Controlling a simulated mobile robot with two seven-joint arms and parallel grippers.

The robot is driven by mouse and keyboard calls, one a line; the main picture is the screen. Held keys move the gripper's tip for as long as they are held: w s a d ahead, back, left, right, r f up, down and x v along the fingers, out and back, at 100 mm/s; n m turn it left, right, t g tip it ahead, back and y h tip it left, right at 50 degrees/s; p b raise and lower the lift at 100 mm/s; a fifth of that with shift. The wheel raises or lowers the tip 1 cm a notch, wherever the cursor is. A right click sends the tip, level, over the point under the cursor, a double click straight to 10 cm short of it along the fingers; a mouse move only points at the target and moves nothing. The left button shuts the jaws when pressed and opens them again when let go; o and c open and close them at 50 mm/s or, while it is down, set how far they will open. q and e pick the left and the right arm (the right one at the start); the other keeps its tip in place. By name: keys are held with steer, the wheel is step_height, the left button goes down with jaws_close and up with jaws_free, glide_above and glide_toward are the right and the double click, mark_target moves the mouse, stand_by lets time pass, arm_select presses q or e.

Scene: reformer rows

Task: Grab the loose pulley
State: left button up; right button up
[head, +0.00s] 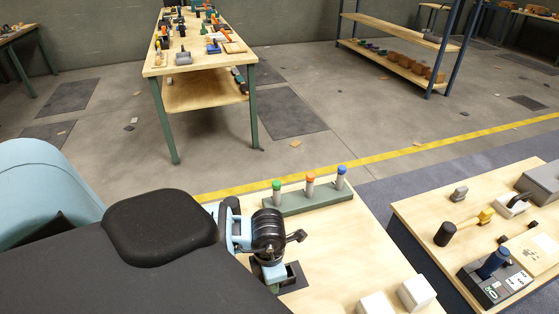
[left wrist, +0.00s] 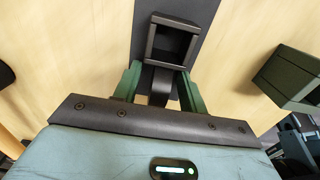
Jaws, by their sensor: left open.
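No part with a clear pulley wheel can be made out. A dark square open-frame piece (left wrist: 172,42) lies just beyond my left gripper (left wrist: 158,75) in the left wrist view, and its narrower stem reaches back between the two green fingers. This piece may be the pulley, but I cannot tell. In the head view it seems to be the dark open box (head: 292,277) on the near wooden table, beside my left wrist. The left fingers stand apart, one on each side of the stem, and are not closed on it. My right gripper is not in view.
A green rack (head: 305,198) with green, orange and blue-topped pegs stands behind my left wrist. Two white blocks (head: 416,293) sit at the near table's front right. A second table (head: 412,212) at right holds a mallet (head: 445,233) and grey boxes. The near table's middle is clear.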

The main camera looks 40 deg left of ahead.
arm_select(q)
jaws_close()
step_height(320, 180, up, 10)
steer(key=shift+r, duration=0.1)
stand_by(0.6)
